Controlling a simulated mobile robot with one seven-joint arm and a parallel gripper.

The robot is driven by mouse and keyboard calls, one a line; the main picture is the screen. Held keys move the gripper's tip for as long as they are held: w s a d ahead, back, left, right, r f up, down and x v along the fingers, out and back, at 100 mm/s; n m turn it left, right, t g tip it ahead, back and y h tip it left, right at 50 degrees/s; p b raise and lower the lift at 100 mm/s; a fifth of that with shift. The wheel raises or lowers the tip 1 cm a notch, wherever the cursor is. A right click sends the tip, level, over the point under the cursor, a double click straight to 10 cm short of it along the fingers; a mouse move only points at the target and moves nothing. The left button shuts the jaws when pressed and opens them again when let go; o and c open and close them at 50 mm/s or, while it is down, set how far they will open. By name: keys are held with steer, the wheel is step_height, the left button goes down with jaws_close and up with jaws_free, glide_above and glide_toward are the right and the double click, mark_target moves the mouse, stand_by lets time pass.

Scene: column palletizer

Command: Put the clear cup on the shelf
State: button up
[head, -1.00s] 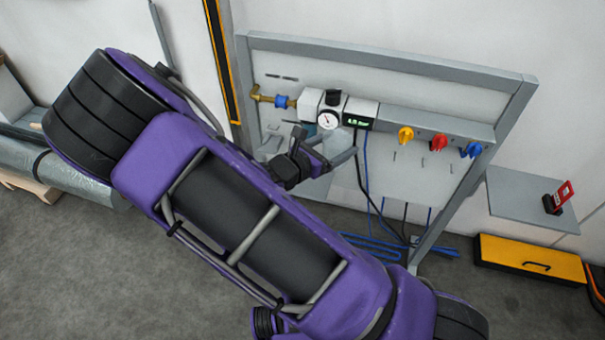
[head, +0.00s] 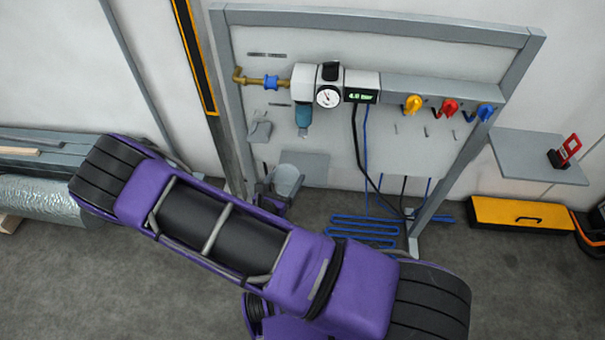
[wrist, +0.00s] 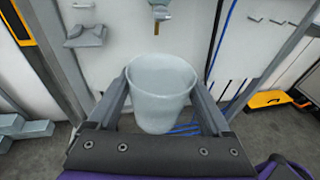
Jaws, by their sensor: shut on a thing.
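The clear cup (wrist: 160,95) is upright between the two jaws of my gripper (wrist: 162,84) in the wrist view, and the jaws are shut on its sides. It looks empty. In the head view the cup (head: 287,180) shows small beyond my purple arm, low in front of the panel. My gripper (head: 277,192) is partly hidden there by the arm. A flat grey shelf (head: 515,150) is on the wall at the right, well apart from the cup. A red and black item stands on its right end.
The panel carries a gauge unit (head: 328,95) with a teal bowl (head: 303,117), and coloured knobs (head: 450,106). A small grey plate (head: 315,165) is just behind the cup. Blue hose (head: 362,228) and a yellow case (head: 520,213) lie low. Wrapped rolls (head: 40,202) lie at left.

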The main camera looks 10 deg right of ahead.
mark_target(286, 188)
steer(key=shift+n+t+y, duration=0.3)
step_height(286, 188, down, 4)
steer(key=shift+s+a+f, duration=0.1)
steer(key=shift+s+a, duration=0.05)
steer(key=r+x, duration=0.1)
steer(key=x, duration=0.4)
steer(key=r+b+x, duration=0.1)
steer(key=x, duration=0.4)
steer(key=r+b+x, duration=0.1)
steer(key=x, duration=0.4)
steer(key=shift+w+d, duration=0.25)
steer(key=shift+w, duration=0.3)
steer(key=shift+w+d+f+b, duration=0.1)
steer(key=shift+w+f+b, duration=0.15)
steer(key=shift+f, duration=0.55)
steer(key=shift+w+d+f+b, duration=0.15)
steer(key=shift+f+b, duration=0.1)
steer(key=shift+f, duration=0.6)
steer(key=shift+f, duration=0.2)
steer(key=o, duration=1.3)
steer(key=shift+c, duration=0.2)
steer(key=shift+r, duration=0.1)
